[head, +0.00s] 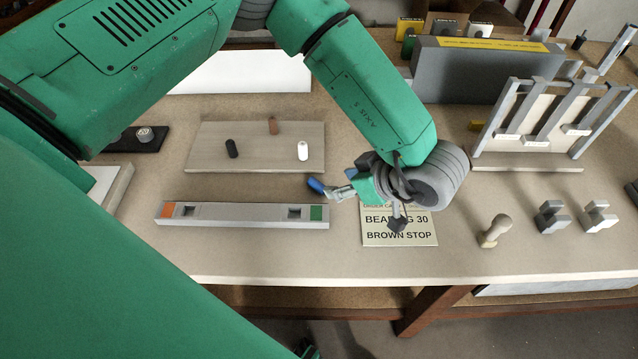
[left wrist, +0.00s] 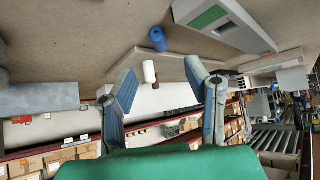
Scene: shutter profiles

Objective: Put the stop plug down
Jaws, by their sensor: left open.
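A brown plug (head: 273,125) stands on the wooden board (head: 210,160). A black plug (head: 232,148) and a white plug (head: 303,150) stand there too; the white one shows in the left wrist view (left wrist: 150,72). A blue plug (left wrist: 157,38) rests on the table between the board and the profile bar; it appears in the head view (head: 316,186) beside my left gripper. My left gripper (head: 368,207) is open, its fingers spread, with nothing seen between them. My right gripper does not show.
The profile bar (head: 245,215) has an orange end and a green end. A card (head: 420,238) reading "BEARING 30 BROWN STOP" lies partly under my left gripper. A knob-like piece (head: 494,231) and two grey brackets (head: 550,217) stand at right, before a grey rack (head: 545,130).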

